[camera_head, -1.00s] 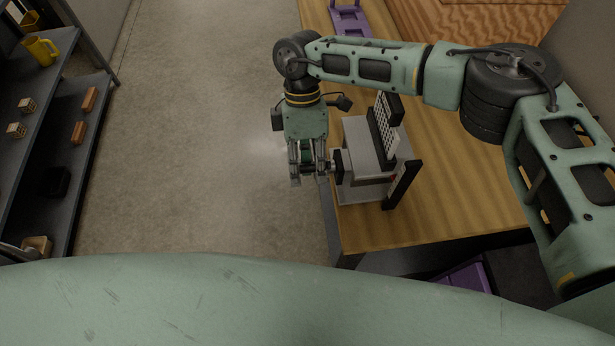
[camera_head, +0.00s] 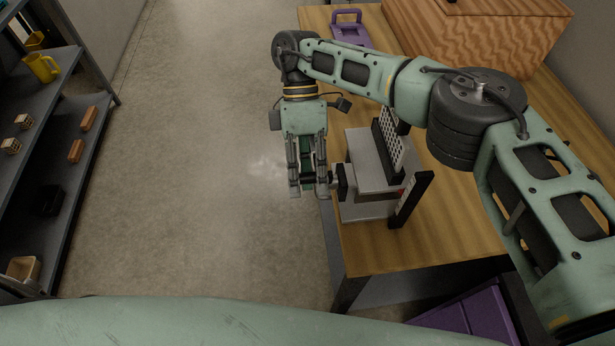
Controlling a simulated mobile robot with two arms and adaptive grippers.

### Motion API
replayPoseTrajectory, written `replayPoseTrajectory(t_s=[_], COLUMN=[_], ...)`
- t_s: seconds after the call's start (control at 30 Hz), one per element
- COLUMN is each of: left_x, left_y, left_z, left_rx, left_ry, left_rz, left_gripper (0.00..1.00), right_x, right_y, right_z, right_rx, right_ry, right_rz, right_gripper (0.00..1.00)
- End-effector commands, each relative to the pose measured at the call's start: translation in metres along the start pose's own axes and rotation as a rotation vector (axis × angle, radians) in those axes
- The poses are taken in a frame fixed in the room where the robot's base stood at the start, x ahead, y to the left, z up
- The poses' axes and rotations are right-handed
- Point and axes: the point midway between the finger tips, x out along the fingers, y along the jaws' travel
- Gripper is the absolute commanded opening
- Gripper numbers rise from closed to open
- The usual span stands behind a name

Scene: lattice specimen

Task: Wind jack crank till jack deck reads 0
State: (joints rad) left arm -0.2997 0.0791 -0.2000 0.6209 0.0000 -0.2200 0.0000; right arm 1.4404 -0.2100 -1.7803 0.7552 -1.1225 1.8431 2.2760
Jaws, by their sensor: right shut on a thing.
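The jack (camera_head: 372,165) stands near the left edge of the wooden table, with a grey deck, dark uprights and a light perforated plate. A black and white scale post (camera_head: 410,199) rises at its front right; its reading is too small to make out. The crank (camera_head: 338,183) sticks out from the jack's left side over the table edge. My right gripper (camera_head: 308,186) points down beside the table edge and is shut on the crank's handle, which its fingers mostly hide. My left gripper is out of view.
A wooden box (camera_head: 470,40) and a purple tray (camera_head: 350,30) are at the back of the table (camera_head: 440,235). A purple bin (camera_head: 465,312) is below the table's front. Dark shelves (camera_head: 75,165) with a yellow jug (camera_head: 42,67) stand at left. Bare floor lies between.

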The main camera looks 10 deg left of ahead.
Motion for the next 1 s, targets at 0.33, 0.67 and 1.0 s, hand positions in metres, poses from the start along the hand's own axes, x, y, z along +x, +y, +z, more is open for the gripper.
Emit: replayPoseTrajectory(t_s=[0.33,0.67,1.0], left_x=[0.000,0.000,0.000], left_y=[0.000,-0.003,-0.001], left_z=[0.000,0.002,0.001], left_rx=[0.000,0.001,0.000], left_ry=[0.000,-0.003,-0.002], left_rz=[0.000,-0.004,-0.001], left_gripper=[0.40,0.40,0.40], right_x=[0.000,-0.007,-0.057], right_y=[0.000,-0.004,-0.041], right_z=[0.000,0.000,0.000], right_rx=[-0.001,-0.001,-0.002], right_ry=[-0.001,0.000,-0.002], right_rz=[0.000,0.002,0.003], right_gripper=[0.37,0.37,0.37])
